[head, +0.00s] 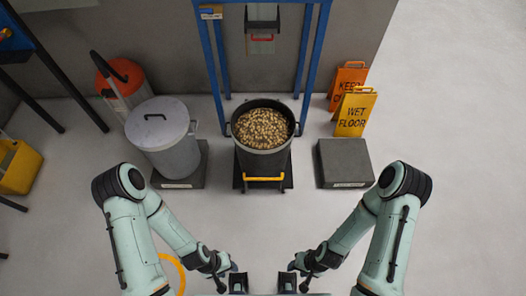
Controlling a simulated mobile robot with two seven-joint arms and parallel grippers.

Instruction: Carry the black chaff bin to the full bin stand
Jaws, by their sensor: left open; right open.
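The black chaff bin (262,160) stands upright in the middle, heaped with light brown pieces, with a handle on each side. It sits on a dark base (240,180) with a yellow bar at its front, below the blue frame. A low grey stand (344,162) to its right is empty, and another low grey stand (197,176) to its left bears a lidded grey bin (163,137). I cannot read which stand is the full bin stand. My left gripper (220,284) and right gripper (304,284) are open and empty, low in the picture and well short of the bin.
The blue frame's legs (214,68) rise behind the black bin. Orange wet floor signs (355,112) stand behind the right stand. A red-topped container (122,78) and a yellow bucket (18,166) are at the left. The floor between my arms and the bin is clear.

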